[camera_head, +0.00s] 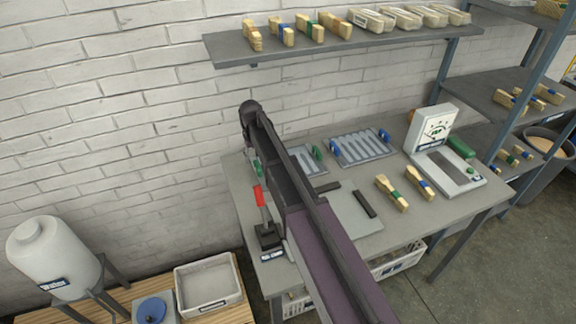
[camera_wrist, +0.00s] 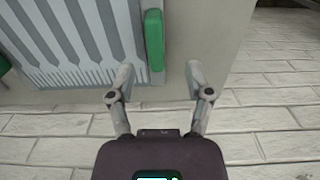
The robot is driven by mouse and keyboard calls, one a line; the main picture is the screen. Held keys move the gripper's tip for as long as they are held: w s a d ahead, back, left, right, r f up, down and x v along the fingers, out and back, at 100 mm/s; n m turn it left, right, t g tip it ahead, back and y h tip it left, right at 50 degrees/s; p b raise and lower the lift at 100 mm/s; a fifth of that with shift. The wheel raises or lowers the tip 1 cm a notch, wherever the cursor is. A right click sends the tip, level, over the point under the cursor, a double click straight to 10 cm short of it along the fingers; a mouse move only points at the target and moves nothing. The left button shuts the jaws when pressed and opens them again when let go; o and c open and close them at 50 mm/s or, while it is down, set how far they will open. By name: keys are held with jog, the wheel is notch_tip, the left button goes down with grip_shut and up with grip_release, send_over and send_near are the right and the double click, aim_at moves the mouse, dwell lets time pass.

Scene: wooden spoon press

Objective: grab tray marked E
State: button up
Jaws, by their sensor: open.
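A grey slotted tray (camera_head: 306,160) with green handles lies on the table, partly hidden behind my arm in the head view. In the wrist view the ribbed tray (camera_wrist: 70,40) fills the upper left, with its green handle (camera_wrist: 153,40) upright along its right edge. A second slotted tray (camera_head: 362,148) with blue handles lies to its right. I can read no letter E on either tray. My gripper (camera_wrist: 158,76) is open and empty, its fingertips just below the green handle in the picture, one to each side. The gripper cannot be made out in the head view.
The table (camera_head: 320,243) also holds a white dial device (camera_head: 435,128), loose wooden spoon bundles (camera_head: 391,193) and a red-handled press (camera_head: 260,195). A wall shelf (camera_head: 330,43) hangs above. The brick wall is close behind the table.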

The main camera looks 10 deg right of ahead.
aim_at(257, 165)
jog(key=shift+d+f+b, duration=0.15)
jog(key=shift+f+b, duration=1.05)
jog(key=shift+f, duration=0.1)
jog(key=shift+d+f+b, duration=0.1)
jog(key=shift+f+b, duration=1.05)
jog(key=shift+f, duration=0.1)
grip_shut()
